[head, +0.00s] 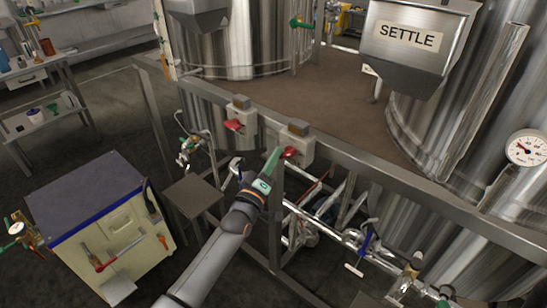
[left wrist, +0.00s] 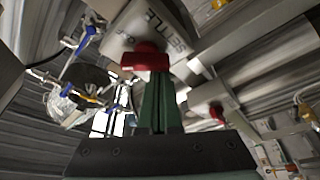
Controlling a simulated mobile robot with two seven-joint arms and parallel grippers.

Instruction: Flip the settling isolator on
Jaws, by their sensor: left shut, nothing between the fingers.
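The settling isolator (head: 305,140) is a grey box on the frame rail below the tank marked SETTLE, with a red handle (head: 290,153) on its front. In the left wrist view the box (left wrist: 158,22) carries a partly visible label, upside down, that appears to read SETTLE. Its red handle (left wrist: 145,57) is right at the fingertips. My left gripper (head: 276,154) is shut and empty, its green fingers pointing up beside the handle. The fingers (left wrist: 155,82) overlap the handle's lower edge in the left wrist view; I cannot tell whether they touch. My right gripper is not in view.
A second isolator (head: 240,110) with its own red handle (head: 233,125) sits left on the same rail (head: 345,155). Pipes and blue-handled valves (head: 367,240) run below. A tool cabinet (head: 85,195) stands at left. A gauge (head: 526,148) is on the right tank.

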